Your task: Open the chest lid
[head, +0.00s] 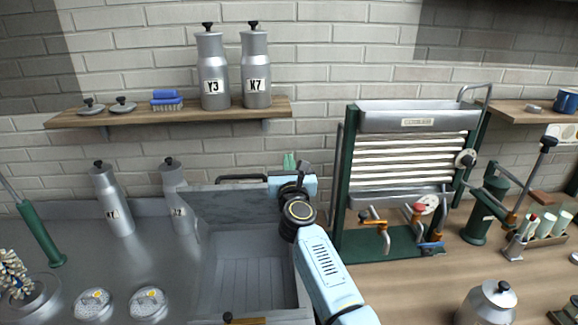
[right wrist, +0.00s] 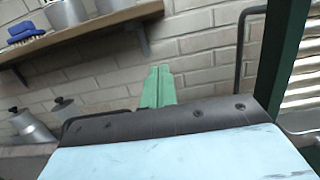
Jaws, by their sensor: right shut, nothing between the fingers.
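The chest is a grey metal box (head: 252,262) at the bottom centre of the head view, its inside showing. A grey panel (head: 225,206), which looks like its lid, stands raised at the back. A dark bar handle (head: 240,178) shows just behind the panel's top edge. My right gripper (head: 290,162) is above the back right corner of the chest, beside the panel, with its green fingers pointing at the wall. In the right wrist view the fingers (right wrist: 158,88) are together and empty. My right forearm hides the chest's right side. My left gripper is out of view.
A wooden shelf (head: 270,108) with cans Y3 (head: 213,70) and K7 (head: 255,70) is above. Two more cans (head: 112,200) (head: 176,195) stand left of the chest. A green-framed roller rack (head: 342,205) stands close on the right. The steel counter left of the chest has free room.

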